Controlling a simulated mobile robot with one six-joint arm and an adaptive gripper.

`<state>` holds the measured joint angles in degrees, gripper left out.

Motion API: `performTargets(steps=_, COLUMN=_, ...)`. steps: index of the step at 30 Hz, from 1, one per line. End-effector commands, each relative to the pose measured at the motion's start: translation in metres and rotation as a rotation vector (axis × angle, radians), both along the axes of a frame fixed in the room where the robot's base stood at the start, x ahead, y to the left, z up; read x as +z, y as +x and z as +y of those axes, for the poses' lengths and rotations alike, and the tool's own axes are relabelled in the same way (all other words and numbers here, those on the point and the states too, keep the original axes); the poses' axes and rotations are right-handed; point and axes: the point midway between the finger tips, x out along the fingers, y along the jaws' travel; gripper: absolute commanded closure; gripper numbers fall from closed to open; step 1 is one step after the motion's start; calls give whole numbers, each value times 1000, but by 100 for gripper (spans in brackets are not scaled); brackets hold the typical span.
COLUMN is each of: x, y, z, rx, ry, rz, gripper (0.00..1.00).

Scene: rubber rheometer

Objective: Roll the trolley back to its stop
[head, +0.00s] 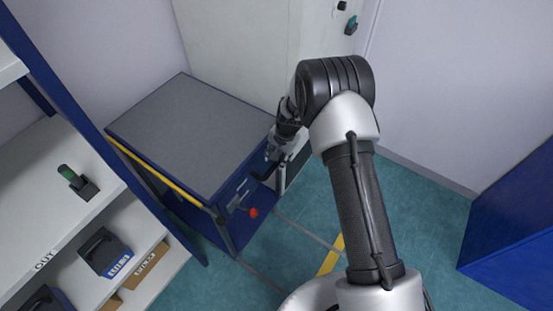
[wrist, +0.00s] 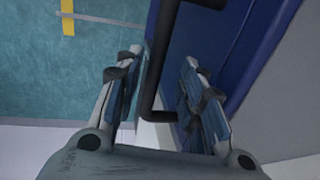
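The trolley (head: 190,135) has a grey top, a blue frame and a yellow bar along its left side. It stands against the pale cabinet in the head view. A black bent handle (head: 262,176) sticks out of its near right side. My gripper (head: 275,153) is at that handle. In the wrist view the two fingers of my gripper (wrist: 160,85) are apart, with the black handle (wrist: 150,100) between them. The handle lies close to the left finger, and a gap shows to the right finger. I cannot tell whether the left finger touches it.
A red knob (head: 253,212) sits low at the trolley's near side. White shelves (head: 60,190) with dark boxes stand left. A pale cabinet (head: 240,45) is behind. A blue unit (head: 515,230) stands right. Teal floor with a yellow mark (head: 331,258) is open between.

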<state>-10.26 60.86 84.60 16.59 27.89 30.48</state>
Motion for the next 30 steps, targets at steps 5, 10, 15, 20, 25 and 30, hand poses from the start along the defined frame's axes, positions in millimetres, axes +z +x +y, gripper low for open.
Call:
performTargets(steps=5, x=41, y=-3, z=-6, rx=-1, ry=1, rz=-6, gripper=64)
performTargets(steps=10, x=73, y=-6, z=-11, rx=0, ry=1, rz=-6, gripper=64)
performTargets(steps=15, x=93, y=-9, z=-14, rx=-1, ry=0, rz=-4, gripper=64)
performTargets(steps=20, x=99, y=-10, z=-15, rx=-1, ry=1, rz=-2, gripper=64)
performTargets(steps=25, x=98, y=-10, z=-15, rx=0, ry=0, rz=-1, gripper=64)
performTargets(steps=30, x=98, y=-10, z=-15, rx=0, ry=1, rz=-3, gripper=64)
